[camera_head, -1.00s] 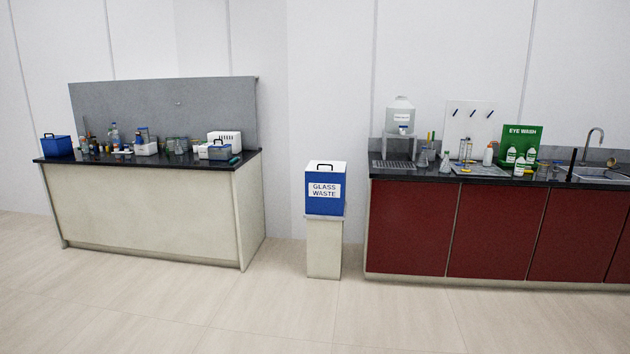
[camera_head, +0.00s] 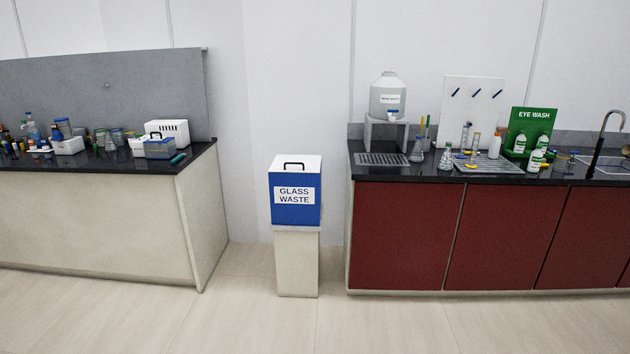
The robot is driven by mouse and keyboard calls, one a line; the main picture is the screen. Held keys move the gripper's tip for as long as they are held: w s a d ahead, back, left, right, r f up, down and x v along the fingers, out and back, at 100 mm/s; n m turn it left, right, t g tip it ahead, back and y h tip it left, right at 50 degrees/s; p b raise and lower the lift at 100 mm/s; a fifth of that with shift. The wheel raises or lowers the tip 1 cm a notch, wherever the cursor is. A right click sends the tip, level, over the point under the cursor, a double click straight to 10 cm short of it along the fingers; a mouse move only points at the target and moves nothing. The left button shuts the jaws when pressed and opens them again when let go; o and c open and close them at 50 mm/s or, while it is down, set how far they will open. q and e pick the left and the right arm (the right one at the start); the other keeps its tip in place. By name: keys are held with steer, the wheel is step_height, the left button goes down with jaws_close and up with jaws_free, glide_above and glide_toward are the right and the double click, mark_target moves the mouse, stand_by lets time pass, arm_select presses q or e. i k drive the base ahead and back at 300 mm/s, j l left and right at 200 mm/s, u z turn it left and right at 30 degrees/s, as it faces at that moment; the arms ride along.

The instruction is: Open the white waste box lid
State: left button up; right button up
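The waste box (camera_head: 296,212) is a blue box with a white "GLASS WASTE" label on its front. Its white lid (camera_head: 310,165) with a black handle (camera_head: 294,165) lies flat and closed on top. The box stands on a narrow pale pedestal (camera_head: 297,265) between two benches. Neither of my grippers is in view.
A pale bench (camera_head: 90,225) with a black top, crowded with labware, stands at the left. A counter with dark red doors (camera_head: 400,235) stands at the right, holding a water container (camera_head: 387,97), glassware and an eye wash station (camera_head: 530,135). The floor (camera_head: 250,325) in front is clear.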

mark_target(282, 163)
steer(key=i, duration=1.15)
steer(key=i+l+u, duration=0.15)
steer(key=i, duration=1)
steer(key=i+l+u, duration=0.2)
steer(key=i+u, duration=0.25)
steer(key=i+l+u, duration=0.5)
steer(key=i, duration=0.15)
steer(key=i+l+u, duration=0.45)
